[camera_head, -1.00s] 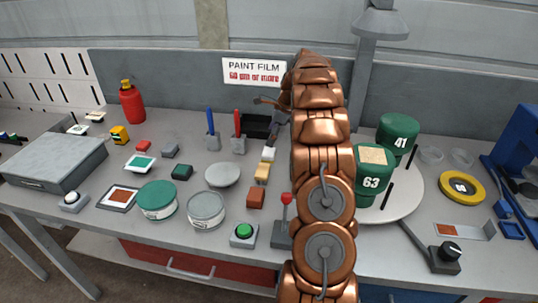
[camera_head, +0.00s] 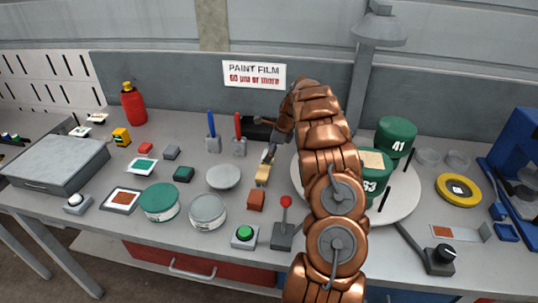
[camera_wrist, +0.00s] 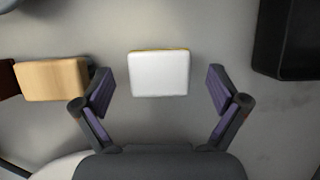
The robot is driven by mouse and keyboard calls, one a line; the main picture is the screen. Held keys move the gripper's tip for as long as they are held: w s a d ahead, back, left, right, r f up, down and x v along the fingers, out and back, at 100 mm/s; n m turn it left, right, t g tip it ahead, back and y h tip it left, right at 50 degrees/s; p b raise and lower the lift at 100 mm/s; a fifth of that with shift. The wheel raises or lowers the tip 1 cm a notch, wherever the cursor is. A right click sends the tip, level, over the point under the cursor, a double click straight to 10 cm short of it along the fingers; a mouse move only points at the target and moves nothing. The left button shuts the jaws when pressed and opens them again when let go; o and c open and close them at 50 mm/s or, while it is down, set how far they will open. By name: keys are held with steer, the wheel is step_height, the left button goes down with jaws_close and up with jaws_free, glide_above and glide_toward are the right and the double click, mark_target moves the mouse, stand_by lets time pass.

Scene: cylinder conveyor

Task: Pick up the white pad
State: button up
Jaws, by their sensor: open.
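The white pad (camera_wrist: 159,74) is a small rounded block with a thin yellow edge, lying on the grey bench in the wrist view. My gripper (camera_wrist: 160,88) is open, with one purple-padded finger on each side of the pad and clear gaps between. In the head view my gripper (camera_head: 271,146) is small and mostly behind my copper arm, reaching down behind the tan block. The pad is hidden or too small to tell there.
A tan block (camera_wrist: 52,80) lies just left of the left finger; it also shows in the head view (camera_head: 262,174). A black tray (camera_wrist: 290,40) is at the right. A brown block (camera_head: 256,200) sits nearer. A white turntable (camera_head: 405,207) holds green cans on the right.

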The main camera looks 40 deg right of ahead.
steer(key=shift+w+a+f, duration=0.15)
steer(key=shift+w+f, duration=0.05)
steer(key=shift+f, duration=0.35)
steer(key=c, duration=1.2)
steer(key=shift+r, duration=0.15)
steer(key=shift+c, duration=0.2)
step_height(320, 180, up, 10)
steer(key=b, duration=0.2)
steer(key=shift+b, duration=0.35)
